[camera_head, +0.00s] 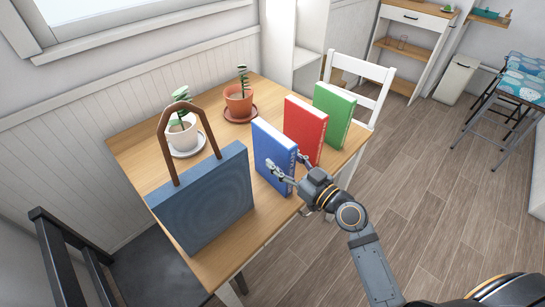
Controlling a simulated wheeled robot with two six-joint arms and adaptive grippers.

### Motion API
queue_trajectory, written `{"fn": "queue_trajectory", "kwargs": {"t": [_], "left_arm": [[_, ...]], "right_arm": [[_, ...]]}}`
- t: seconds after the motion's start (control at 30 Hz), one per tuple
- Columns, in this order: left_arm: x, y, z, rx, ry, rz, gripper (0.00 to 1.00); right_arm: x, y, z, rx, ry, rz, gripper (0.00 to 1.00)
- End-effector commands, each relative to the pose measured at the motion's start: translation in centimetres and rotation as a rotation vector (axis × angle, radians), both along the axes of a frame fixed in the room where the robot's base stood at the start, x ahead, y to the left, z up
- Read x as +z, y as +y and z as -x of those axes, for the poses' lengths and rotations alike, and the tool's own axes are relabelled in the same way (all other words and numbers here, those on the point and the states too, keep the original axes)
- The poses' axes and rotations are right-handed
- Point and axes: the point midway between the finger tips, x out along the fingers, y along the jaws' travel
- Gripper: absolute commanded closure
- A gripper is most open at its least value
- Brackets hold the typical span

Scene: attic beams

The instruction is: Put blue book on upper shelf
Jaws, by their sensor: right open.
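The blue book (268,150) stands upright on the wooden table (225,262), in the middle of the view. My right gripper (287,163) is open at the book's near spine edge. One finger shows in front of the blue cover and the other shows past the spine; I cannot tell whether either touches. A white shelf unit (311,50) stands behind the table, and a cabinet with wooden shelves (404,40) stands further back right. I cannot tell which holds the upper shelf. My left gripper is not in view.
A red book (304,128) and a green book (333,113) stand upright right of the blue one. A blue-grey bag (208,200) stands to its left. Two potted plants (183,135) (239,98) are behind. A white chair (357,72) is at the table's far end.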

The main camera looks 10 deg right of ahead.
Motion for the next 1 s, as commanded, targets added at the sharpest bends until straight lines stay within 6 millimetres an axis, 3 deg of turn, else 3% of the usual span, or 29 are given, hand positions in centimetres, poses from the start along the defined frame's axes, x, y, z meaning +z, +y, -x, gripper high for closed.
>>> {"fn": "queue_trajectory", "kwargs": {"t": [0.17,0.3,0.4,0.7,1.0], "left_arm": [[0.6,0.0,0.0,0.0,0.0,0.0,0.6],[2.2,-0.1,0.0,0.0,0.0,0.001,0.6],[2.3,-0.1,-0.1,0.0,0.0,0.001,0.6],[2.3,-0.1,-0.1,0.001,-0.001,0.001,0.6],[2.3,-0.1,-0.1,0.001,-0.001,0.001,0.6]], "right_arm": [[0.4,0.2,-0.7,-0.002,0.0,-0.001,0.43],[1.5,0.9,-3.1,-0.001,-0.002,-0.003,0.43],[1.1,1.6,-4.3,-0.002,0.001,-0.004,0.43],[0.8,2.0,-4.9,0.0,0.0,0.001,0.43],[0.8,2.0,-4.9,0.0,0.0,0.001,0.84]]}}
